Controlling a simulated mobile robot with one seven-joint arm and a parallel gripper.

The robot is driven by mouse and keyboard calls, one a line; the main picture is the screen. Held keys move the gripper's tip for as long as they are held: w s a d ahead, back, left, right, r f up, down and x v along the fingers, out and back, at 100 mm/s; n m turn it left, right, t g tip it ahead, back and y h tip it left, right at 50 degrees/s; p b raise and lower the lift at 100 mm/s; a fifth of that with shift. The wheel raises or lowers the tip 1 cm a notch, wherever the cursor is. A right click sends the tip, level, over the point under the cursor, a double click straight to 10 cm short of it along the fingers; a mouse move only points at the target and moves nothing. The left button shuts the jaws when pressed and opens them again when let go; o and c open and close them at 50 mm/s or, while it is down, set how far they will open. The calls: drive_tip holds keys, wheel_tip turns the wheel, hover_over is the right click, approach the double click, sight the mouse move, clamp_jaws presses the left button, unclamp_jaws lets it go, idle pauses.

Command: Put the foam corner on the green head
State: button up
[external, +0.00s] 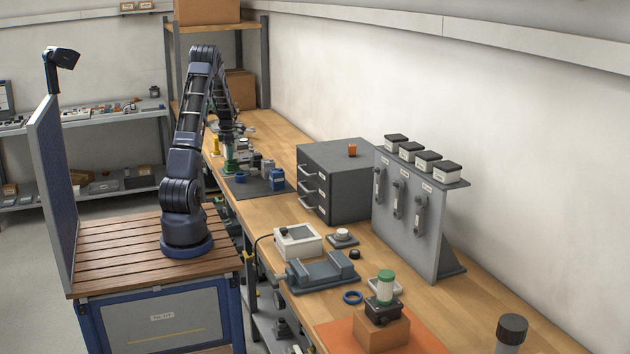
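My gripper (231,139) is at the far part of the bench, above a cluster of small parts. It is small and partly hidden by my arm, so its fingers and anything between them cannot be made out. A green part (231,166) stands just below it, by the dark mat's far left edge. A second green-topped thing, a white cylinder with a green cap (386,276), stands on a black block over a brown box (382,328) at the near end. I cannot tell which is the green head. I cannot pick out the foam corner with certainty.
A dark mat (248,188) holds a blue container (277,180) and other small parts. A grey drawer cabinet (345,178), an upright grey panel (408,215) and a grey vise (318,273) stand along the bench. Bare wood lies between mat and white-framed box (297,241).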

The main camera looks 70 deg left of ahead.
wheel_tip(320, 180, up, 12)
drive_tip(key=shift+r, duration=0.15)
idle(0.6)
drive_tip(key=w+d+r+m+t, duration=0.1)
drive_tip(key=w+d+r+m, duration=0.25)
drive_tip(key=d, duration=0.45)
drive_tip(key=w+d+r+m, duration=0.3)
drive_tip(key=d+r+m, duration=0.1)
drive_tip(key=d, duration=0.5)
drive_tip(key=w+d+r+m+t, duration=0.1)
drive_tip(key=w+d+r+m, duration=0.25)
drive_tip(key=d, duration=0.45)
drive_tip(key=s+d+r+m, duration=0.1)
drive_tip(key=d+r+m, duration=0.1)
drive_tip(key=d+m, duration=0.5)
drive_tip(key=s+d+r+m, duration=0.1)
drive_tip(key=d+r+m, duration=0.15)
drive_tip(key=d, duration=0.85)
drive_tip(key=s+d+f+m+t, duration=0.1)
drive_tip(key=s+d+m, duration=0.6)
drive_tip(key=d, duration=0.3)
drive_tip(key=s+d+f+m+t, duration=0.1)
drive_tip(key=s+d+m, duration=0.7)
drive_tip(key=d, duration=0.3)
drive_tip(key=shift+s+f+t, duration=0.2)
drive_tip(key=shift+t, duration=0.1)
drive_tip(key=shift+d+m, duration=0.1)
drive_tip(key=shift+m, duration=0.15)
